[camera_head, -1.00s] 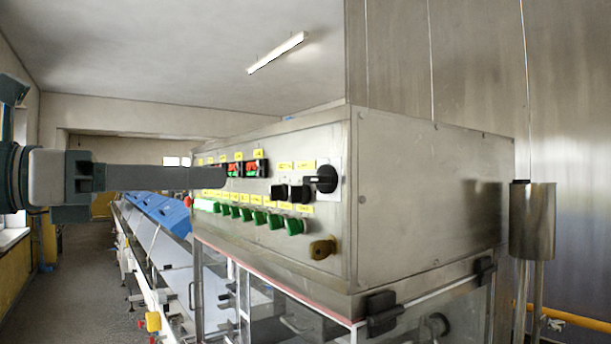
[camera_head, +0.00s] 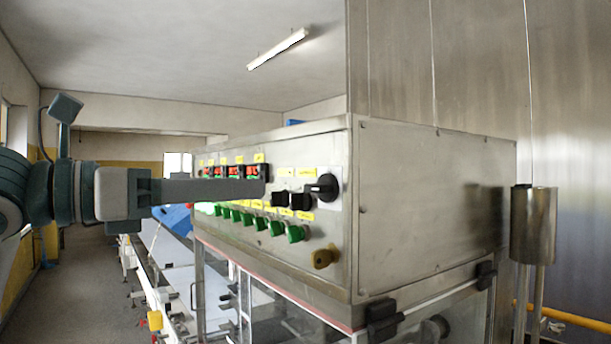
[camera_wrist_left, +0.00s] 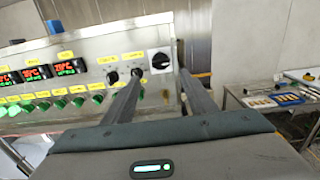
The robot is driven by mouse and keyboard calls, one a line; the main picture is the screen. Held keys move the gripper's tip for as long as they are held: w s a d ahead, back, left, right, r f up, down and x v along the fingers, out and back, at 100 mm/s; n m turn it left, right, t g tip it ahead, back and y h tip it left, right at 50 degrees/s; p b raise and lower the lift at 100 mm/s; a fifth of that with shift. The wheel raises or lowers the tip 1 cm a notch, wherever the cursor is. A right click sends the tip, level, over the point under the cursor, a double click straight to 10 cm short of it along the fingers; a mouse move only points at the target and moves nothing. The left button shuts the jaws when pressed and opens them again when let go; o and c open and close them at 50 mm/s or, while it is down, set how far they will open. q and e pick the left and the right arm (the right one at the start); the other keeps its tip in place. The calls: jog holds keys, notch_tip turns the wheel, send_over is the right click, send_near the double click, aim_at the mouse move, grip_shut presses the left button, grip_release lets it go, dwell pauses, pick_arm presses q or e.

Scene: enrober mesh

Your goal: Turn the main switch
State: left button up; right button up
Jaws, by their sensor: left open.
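The main switch (camera_head: 323,187) is a large black rotary knob on a white plate at the right end of the steel control panel. It also shows in the left wrist view (camera_wrist_left: 160,60), between my finger tips in the picture. My left gripper (camera_head: 264,188) comes in from the left, its fingers pointing at the switch and stopping short of it. In the left wrist view the two long fingers of the gripper (camera_wrist_left: 157,75) are apart and empty. My right gripper is in neither view.
Two smaller black knobs (camera_head: 290,199) sit left of the switch. Several green buttons (camera_head: 262,224) run below, and a yellow-brown knob (camera_head: 325,257) sits at the lower corner. Red displays (camera_head: 222,171) are partly behind my gripper. A table (camera_wrist_left: 265,105) stands at the right in the wrist view.

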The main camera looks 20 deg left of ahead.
aim_at(311, 186)
pick_arm(q)
jog(key=p+x, duration=0.5)
jog(key=x, duration=0.6)
jog(key=shift+d+r, duration=0.1)
jog(key=shift+w+d, duration=0.25)
jog(key=shift+w, duration=0.15)
jog(key=shift+c, duration=0.7)
jog(key=c, duration=0.9)
